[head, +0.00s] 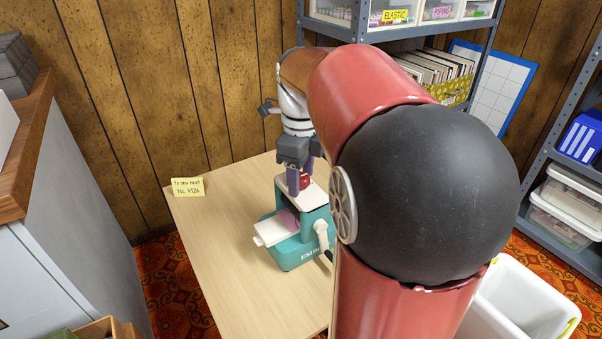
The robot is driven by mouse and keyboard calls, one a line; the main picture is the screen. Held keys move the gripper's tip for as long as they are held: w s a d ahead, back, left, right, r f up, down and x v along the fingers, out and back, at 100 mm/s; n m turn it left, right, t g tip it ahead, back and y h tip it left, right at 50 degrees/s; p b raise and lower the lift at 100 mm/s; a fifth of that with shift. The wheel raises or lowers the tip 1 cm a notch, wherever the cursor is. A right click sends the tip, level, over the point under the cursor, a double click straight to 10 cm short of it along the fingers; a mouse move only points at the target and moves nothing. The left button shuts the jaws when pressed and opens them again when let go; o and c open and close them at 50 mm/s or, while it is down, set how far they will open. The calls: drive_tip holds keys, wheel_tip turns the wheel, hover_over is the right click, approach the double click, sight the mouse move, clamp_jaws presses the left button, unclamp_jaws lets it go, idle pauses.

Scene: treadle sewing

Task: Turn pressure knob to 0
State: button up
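A red knob (305,181) shows at the top of the machine, partly hidden by my gripper. My gripper (298,184) points down at the machine's top, with its purple-grey fingers at the red knob. One finger is beside the knob's left side; whether the fingers touch it or are closed on it cannot be told. The knob's setting and any marks are too small to read. My red and black arm hides the machine's right side. A pinkish cloth (288,219) lies at the machine's white bed.
The table (222,241) is bare to the left and front of the machine. A yellow note (187,187) is at its back left corner. A grey shelf (484,45) with boxes stands behind, a grey cabinet (75,215) at left, and a white bin (520,300) at front right.

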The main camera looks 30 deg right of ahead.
drive_tip(key=c, duration=0.9)
